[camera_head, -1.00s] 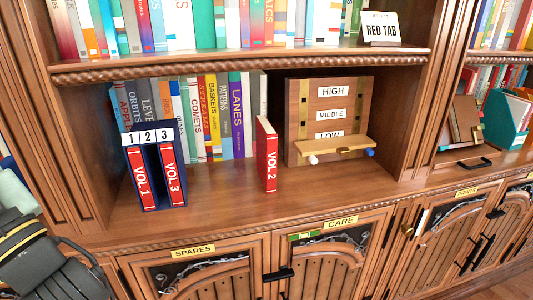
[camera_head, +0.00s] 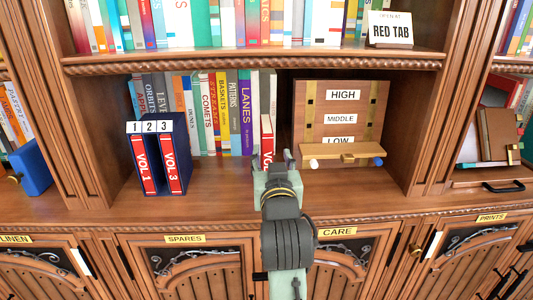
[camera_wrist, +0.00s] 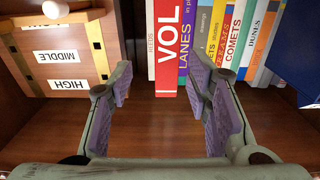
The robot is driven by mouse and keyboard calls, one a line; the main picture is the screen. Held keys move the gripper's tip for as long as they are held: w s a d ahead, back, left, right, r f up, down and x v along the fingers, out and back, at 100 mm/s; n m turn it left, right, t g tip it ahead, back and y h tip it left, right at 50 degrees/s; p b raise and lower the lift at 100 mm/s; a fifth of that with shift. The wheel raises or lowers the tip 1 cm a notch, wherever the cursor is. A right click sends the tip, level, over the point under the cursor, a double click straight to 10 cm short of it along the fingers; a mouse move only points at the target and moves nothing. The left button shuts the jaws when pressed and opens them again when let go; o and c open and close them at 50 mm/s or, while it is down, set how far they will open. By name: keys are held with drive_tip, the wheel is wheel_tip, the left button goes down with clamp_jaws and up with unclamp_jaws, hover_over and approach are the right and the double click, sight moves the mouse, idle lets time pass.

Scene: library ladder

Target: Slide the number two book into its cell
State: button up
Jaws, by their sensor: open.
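The red VOL 2 book (camera_head: 267,128) stands upright on the shelf, its lower part hidden behind my gripper (camera_head: 273,163). In the wrist view, the book's red spine (camera_wrist: 168,60) is ahead, between the lines of my open fingers (camera_wrist: 162,82); nothing is held between them. The blue case (camera_head: 183,162) stands to the left, with labels 1, 2 and 3. The red VOL 1 book (camera_head: 143,165) is in its left cell and the red VOL 3 book (camera_head: 171,163) in its right cell. The middle cell between them looks empty and dark. Part of the case (camera_wrist: 301,45) shows at the wrist view's right.
A row of books (camera_head: 208,115) stands behind the case. A wooden board labelled HIGH, MIDDLE and LOW (camera_head: 310,112), with a small ledge (camera_head: 348,151), stands close right of VOL 2. The shelf floor (camera_head: 225,178) between case and book is clear.

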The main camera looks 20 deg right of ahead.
drive_tip(key=x, duration=0.3)
drive_tip(key=p+x, duration=0.1)
drive_tip(key=x, duration=0.1)
drive_tip(key=p+x, duration=0.1)
drive_tip(key=x, duration=0.2)
drive_tip(key=shift+w+a, duration=0.2)
drive_tip(key=shift+w, duration=0.25)
drive_tip(key=shift+w+d, duration=0.1)
drive_tip(key=shift+w, duration=0.35)
drive_tip(key=shift+c, duration=0.6)
clamp_jaws()
